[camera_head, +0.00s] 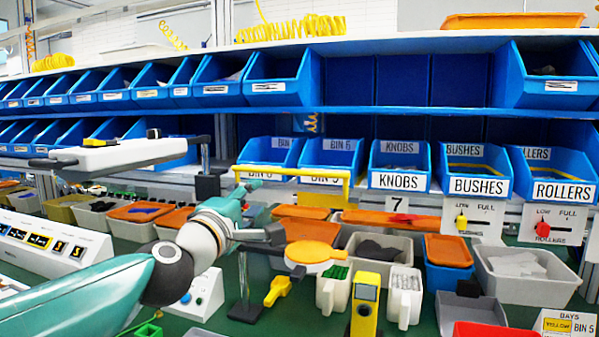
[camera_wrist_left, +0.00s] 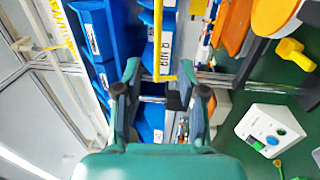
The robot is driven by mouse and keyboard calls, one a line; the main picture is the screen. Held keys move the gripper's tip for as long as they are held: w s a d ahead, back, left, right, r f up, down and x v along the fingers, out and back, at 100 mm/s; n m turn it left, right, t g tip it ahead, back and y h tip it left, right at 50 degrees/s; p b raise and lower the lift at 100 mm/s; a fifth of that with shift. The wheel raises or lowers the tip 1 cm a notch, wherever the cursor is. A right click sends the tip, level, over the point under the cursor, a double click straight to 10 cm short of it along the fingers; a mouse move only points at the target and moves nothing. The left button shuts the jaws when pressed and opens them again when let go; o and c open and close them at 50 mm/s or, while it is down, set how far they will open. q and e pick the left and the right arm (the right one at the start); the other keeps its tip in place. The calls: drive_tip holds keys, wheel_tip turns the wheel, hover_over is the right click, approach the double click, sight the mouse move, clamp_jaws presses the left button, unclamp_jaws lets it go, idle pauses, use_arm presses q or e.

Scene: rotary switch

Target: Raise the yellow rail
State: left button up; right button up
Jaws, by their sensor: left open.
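The yellow rail (camera_head: 295,171) runs level in front of the lower blue bins in the head view, with short bent ends. My left gripper (camera_head: 253,184) is by the rail's left end, its fingers pointing away toward the bins. In the left wrist view the rail (camera_wrist_left: 158,38) runs down the picture, and its near end lies between the spread fingertips of my left gripper (camera_wrist_left: 166,82). The gripper is open and not closed on the rail; whether a finger touches it I cannot tell. My right gripper is not in view.
Blue bins, including the KNOBS bin (camera_head: 398,181), stand behind the rail. Grey tubs and an orange round plate (camera_head: 314,252) crowd the bench below. A grey-white panel (camera_head: 120,152) sits left of the rail. A yellow tool (camera_head: 278,290) lies on the green bench.

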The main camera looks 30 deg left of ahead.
sight(286, 173)
use_arm(q)
drive_tip(key=p+x, duration=0.2)
drive_tip(key=x, duration=1.4)
drive_tip(key=shift+w+d+r, duration=0.1)
drive_tip(key=shift+w+r, duration=0.1)
drive_tip(key=shift+w, duration=0.15)
drive_tip(key=shift+p, duration=0.3)
clamp_jaws()
